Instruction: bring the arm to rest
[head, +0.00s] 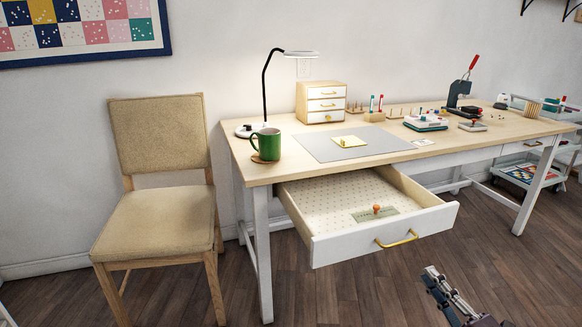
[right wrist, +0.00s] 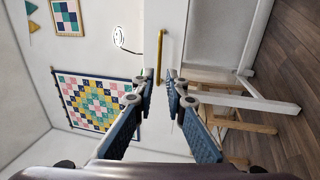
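My right gripper (head: 430,279) is low at the bottom right of the head view, in front of the desk and apart from it. In the right wrist view its two fingertips (right wrist: 161,77) stand apart with a gap between them, and nothing is held. The yellow drawer handle (right wrist: 160,57) shows beyond that gap. In the head view the white drawer (head: 340,245) is pulled out, its handle (head: 397,239) clear of the gripper. My left gripper is in neither view.
An orange-knobbed piece (head: 376,209) sits in the drawer. A beige chair (head: 160,222) stands left. The floor (head: 350,295) before the desk is clear.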

